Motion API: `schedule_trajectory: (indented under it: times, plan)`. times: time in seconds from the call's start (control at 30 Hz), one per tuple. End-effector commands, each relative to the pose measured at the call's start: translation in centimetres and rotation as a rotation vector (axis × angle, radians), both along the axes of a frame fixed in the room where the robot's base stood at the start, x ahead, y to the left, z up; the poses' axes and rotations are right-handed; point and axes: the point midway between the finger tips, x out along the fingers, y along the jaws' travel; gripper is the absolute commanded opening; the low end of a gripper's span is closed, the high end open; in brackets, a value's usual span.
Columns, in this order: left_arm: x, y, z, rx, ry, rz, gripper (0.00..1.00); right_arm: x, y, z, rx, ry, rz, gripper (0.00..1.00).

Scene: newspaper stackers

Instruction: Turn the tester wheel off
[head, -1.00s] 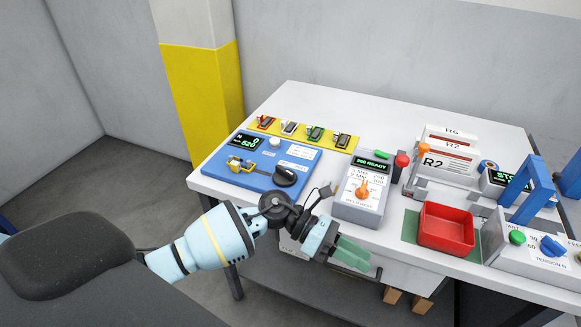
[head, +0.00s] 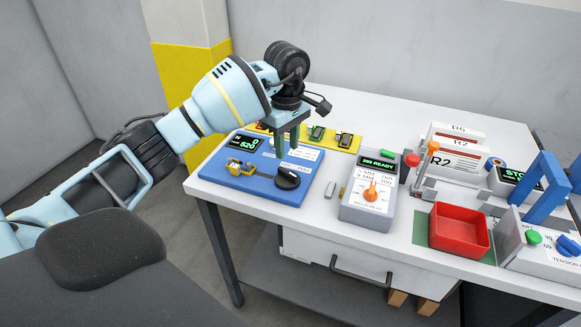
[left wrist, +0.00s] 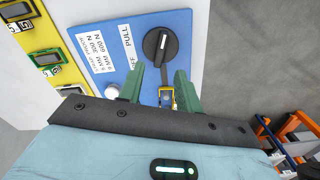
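The blue tester panel (head: 225,180) lies on the white table's left end; its green display seems to read 520. Its black wheel (head: 287,179), with a pale pointer line, sits at the panel's front right corner. My left gripper (head: 287,143) points down above the back of the panel, apart from the wheel. In the left wrist view, the wheel (left wrist: 160,46) lies just beyond the open, empty fingers (left wrist: 159,70), beside a label partly reading "PULL". A brass clamp (left wrist: 166,98) shows between the fingers. My right gripper is not in view.
A yellow strip with several small devices (head: 343,140) lies behind. A red tray (head: 460,231) sits farther right.

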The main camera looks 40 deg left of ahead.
Motion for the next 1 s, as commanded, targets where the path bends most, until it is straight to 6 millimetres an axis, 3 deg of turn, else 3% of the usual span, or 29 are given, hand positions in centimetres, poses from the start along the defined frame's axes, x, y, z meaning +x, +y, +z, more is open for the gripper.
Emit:
schedule_trajectory:
  times: [0.17, 0.6, 1.0]
  plan:
    - [0.0, -0.1, -1.2, -0.002, 0.002, 0.0, 0.35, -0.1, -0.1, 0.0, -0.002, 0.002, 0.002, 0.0]
    - [0.0, -0.1, -7.0, -0.004, -0.001, 0.0, 0.35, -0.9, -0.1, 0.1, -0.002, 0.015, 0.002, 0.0]
    - [0.0, -0.1, -7.8, -0.004, -0.002, 0.0, 0.35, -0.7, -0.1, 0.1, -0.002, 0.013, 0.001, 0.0]
